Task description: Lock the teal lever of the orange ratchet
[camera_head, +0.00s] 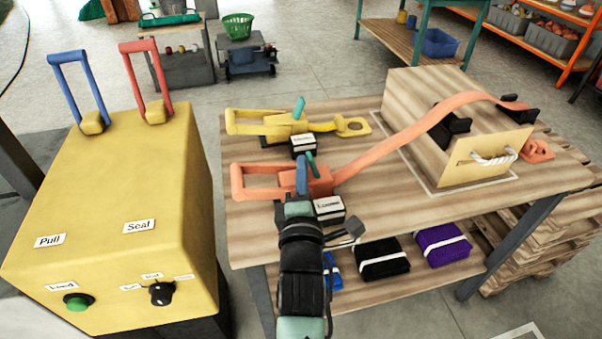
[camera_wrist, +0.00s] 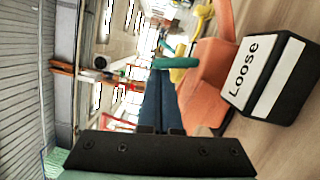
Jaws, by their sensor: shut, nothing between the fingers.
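The orange ratchet (camera_head: 319,183) lies on the wooden bench, with its frame handle to the left and its strap running right over a wooden crate. Its teal lever (camera_head: 311,163) stands up from the body, just behind my fingers in the head view. In the wrist view the orange body (camera_wrist: 204,75) is right of my fingers, and a teal lever (camera_wrist: 168,62) shows just beyond their tips. My gripper (camera_head: 301,170) is shut and empty, its blue fingers close beside the ratchet. The wrist view shows the fingers (camera_wrist: 157,98) together. I cannot tell whether they touch the lever.
A small block labelled "Loose" (camera_wrist: 266,76) stands beside the orange ratchet; it also shows in the head view (camera_head: 329,208). A yellow ratchet (camera_head: 275,124) with its own teal lever lies behind. The strapped wooden crate (camera_head: 430,120) fills the right. A yellow control cabinet (camera_head: 120,200) stands left.

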